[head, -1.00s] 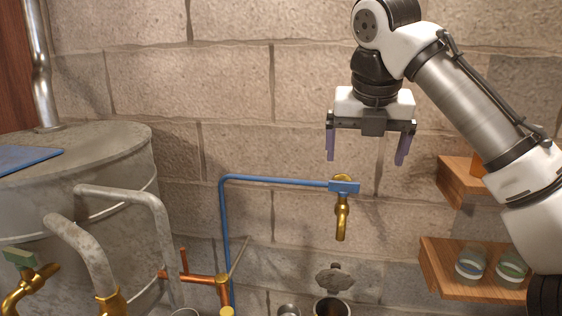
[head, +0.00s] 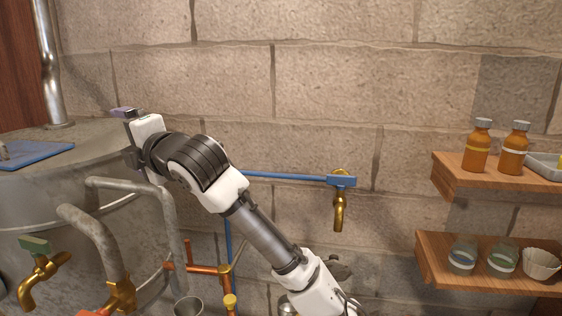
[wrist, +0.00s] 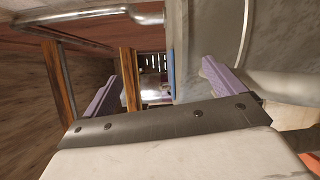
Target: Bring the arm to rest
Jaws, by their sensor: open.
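My gripper (head: 125,112) is at the left in the head view, in front of the big grey metal tank (head: 60,185) near its upper rim. My arm reaches to it from the bottom centre, up and to the left. One purple finger shows there, edge-on. In the wrist view both purple fingers of my gripper (wrist: 160,88) stand wide apart with nothing held between them. The tank also fills the upper right of the wrist view (wrist: 205,30). I cannot tell how far the gripper is from the tank.
Grey curved pipes (head: 95,235) and a brass tap with a green handle (head: 38,275) stand below the gripper. A blue pipe with a brass tap (head: 340,205) runs along the block wall. Wooden shelves at right hold brown bottles (head: 476,148) and jars (head: 462,258).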

